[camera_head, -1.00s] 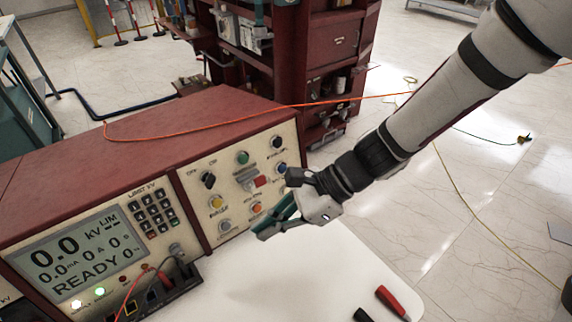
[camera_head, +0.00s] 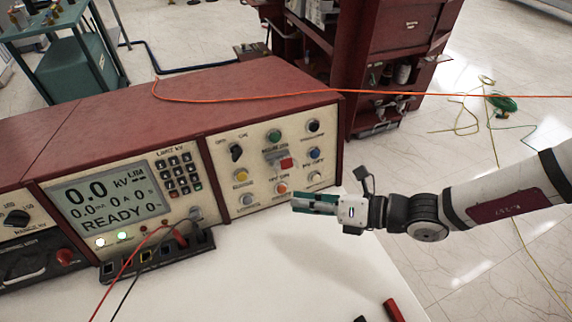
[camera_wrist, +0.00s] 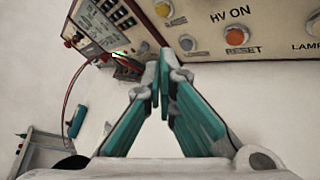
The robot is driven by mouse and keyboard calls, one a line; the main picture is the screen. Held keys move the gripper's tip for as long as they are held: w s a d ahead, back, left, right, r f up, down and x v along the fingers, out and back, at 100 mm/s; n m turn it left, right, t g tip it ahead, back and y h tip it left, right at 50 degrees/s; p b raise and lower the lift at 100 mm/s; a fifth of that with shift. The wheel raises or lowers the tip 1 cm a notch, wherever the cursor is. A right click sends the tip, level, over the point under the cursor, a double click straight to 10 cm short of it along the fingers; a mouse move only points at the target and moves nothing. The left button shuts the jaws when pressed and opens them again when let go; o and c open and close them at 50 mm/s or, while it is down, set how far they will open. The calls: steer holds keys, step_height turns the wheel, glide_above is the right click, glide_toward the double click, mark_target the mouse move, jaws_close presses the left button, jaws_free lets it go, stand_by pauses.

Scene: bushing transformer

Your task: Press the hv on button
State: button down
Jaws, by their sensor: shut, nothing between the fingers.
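The hv on label (camera_wrist: 230,14) is readable in the wrist view, above an orange button (camera_wrist: 237,36) that has RESET printed under it. In the head view a red square button (camera_head: 287,163) sits above that label, and the orange button (camera_head: 281,187) sits below it. The red button is outside the wrist view. My gripper (camera_head: 298,202) is shut and empty, with teal fingers pointing left, in front of and below the panel's lower right part. Its closed tips (camera_wrist: 158,78) show in the wrist view, apart from the buttons.
The beige panel holds a yellow (camera_head: 240,175), green (camera_head: 273,136), blue (camera_head: 314,153) and other buttons and a black rotary switch (camera_head: 235,151). A display (camera_head: 108,199) reads READY. Red and black cables (camera_head: 136,256) run from sockets at left. The white tabletop (camera_head: 240,280) is largely clear.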

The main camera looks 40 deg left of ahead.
steer(key=w+a+f+b, duration=0.2)
steer(key=w+a+b, duration=0.2)
steer(key=a, duration=0.3)
steer(key=shift+a+b, duration=0.35)
steer(key=shift+b, duration=0.3)
steer(key=shift+a, duration=0.15)
stand_by(1.2)
steer(key=shift+w+a+f, duration=0.1)
steer(key=shift+a+f, duration=0.05)
steer(key=shift+a, duration=0.05)
steer(key=shift+w+a+f, duration=0.1)
steer(key=shift+w+a, duration=0.15)
steer(key=shift+a, duration=0.15)
stand_by(0.8)
steer(key=shift+s+d+p, duration=0.1)
steer(key=shift+d+p, duration=0.05)
steer(key=shift+p, duration=0.2)
steer(key=shift+s+d+r+p, duration=0.25)
steer(key=shift+s+d+p, duration=0.1)
steer(key=shift+d+p, duration=0.35)
